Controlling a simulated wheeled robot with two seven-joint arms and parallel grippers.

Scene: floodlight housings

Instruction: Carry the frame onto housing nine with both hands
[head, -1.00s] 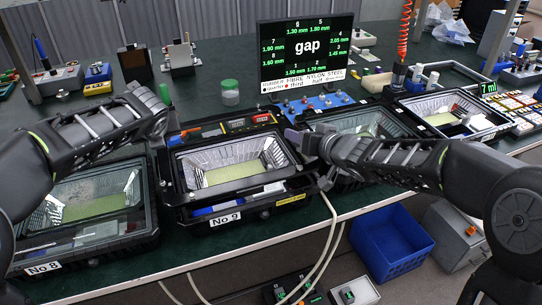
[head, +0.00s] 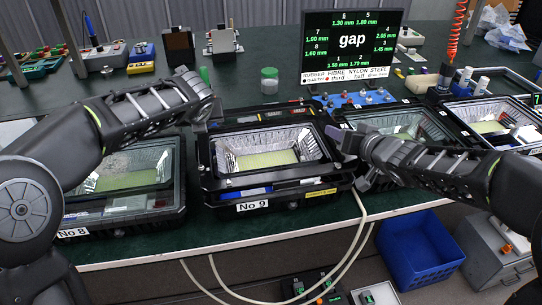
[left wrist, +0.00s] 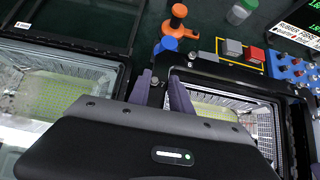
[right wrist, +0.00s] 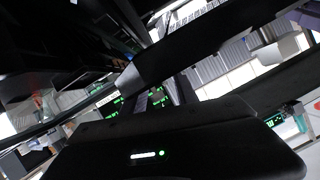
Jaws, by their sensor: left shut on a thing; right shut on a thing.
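The black rectangular frame (head: 215,182) is held roughly level over housing nine, the black box labelled No 9 (head: 300,201), with its bright reflector showing through the opening. I cannot tell whether the frame touches the housing. My left gripper (head: 207,124) is shut on the frame's left side. In the left wrist view its purple fingers (left wrist: 162,92) straddle the frame bar (left wrist: 225,75). My right gripper (head: 338,134) is shut on the right side. The right wrist view shows its fingers (right wrist: 165,92) only darkly beside a black bar (right wrist: 215,42).
Housing No 8 (head: 130,212) stands close on the left and another housing (head: 400,125) close on the right. Behind are a green-lidded jar (head: 269,82), a gap display (head: 352,48) and a blue knob panel (head: 355,99). A blue bin (head: 422,250) is below the bench's front.

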